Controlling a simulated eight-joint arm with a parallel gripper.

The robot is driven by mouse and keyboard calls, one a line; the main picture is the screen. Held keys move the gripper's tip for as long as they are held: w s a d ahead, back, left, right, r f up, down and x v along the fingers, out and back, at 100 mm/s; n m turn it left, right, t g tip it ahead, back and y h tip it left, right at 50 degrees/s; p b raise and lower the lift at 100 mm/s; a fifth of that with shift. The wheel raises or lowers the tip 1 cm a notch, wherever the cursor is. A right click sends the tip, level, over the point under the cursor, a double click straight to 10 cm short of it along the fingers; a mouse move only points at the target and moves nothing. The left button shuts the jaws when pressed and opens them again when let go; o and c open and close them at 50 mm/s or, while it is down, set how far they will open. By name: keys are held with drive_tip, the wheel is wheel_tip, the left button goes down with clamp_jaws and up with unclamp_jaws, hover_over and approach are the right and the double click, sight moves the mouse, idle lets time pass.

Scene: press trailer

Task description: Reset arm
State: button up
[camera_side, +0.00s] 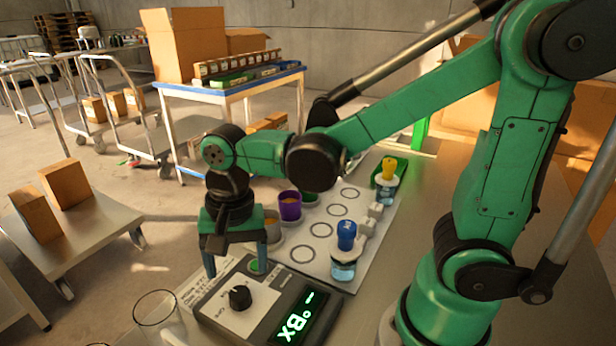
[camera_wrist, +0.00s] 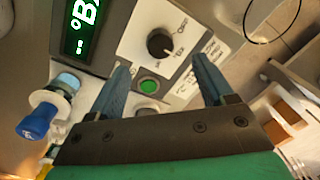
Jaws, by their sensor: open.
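My gripper (camera_side: 236,268) is open and empty, pointing down over the far end of a grey control box (camera_side: 240,318). In the wrist view its two blue fingers (camera_wrist: 161,66) stand apart on either side of a round green button (camera_wrist: 149,87); I cannot tell whether they touch the box. The box has a black dial (camera_wrist: 160,43) on a white plate and a lit display (camera_wrist: 83,28) with green characters. In the side view the green button (camera_side: 256,266) shows just beside the right finger.
A blue-topped bottle (camera_side: 344,264) stands right of the box. A white board (camera_side: 322,228) with ring marks, a purple cup (camera_side: 290,207) and a yellow-topped bottle (camera_side: 387,182) lie behind. Carts and a table with boxes stand farther back.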

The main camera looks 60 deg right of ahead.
drive_tip(key=d+r+n+t, duration=0.4)
drive_tip(key=d+n+t, duration=0.2)
drive_tip(key=n, duration=0.3)
drive_tip(key=shift+s+d+r+n+t, duration=0.2)
drive_tip(key=shift+s+n+t, duration=0.05)
drive_tip(key=shift+n+t, duration=0.15)
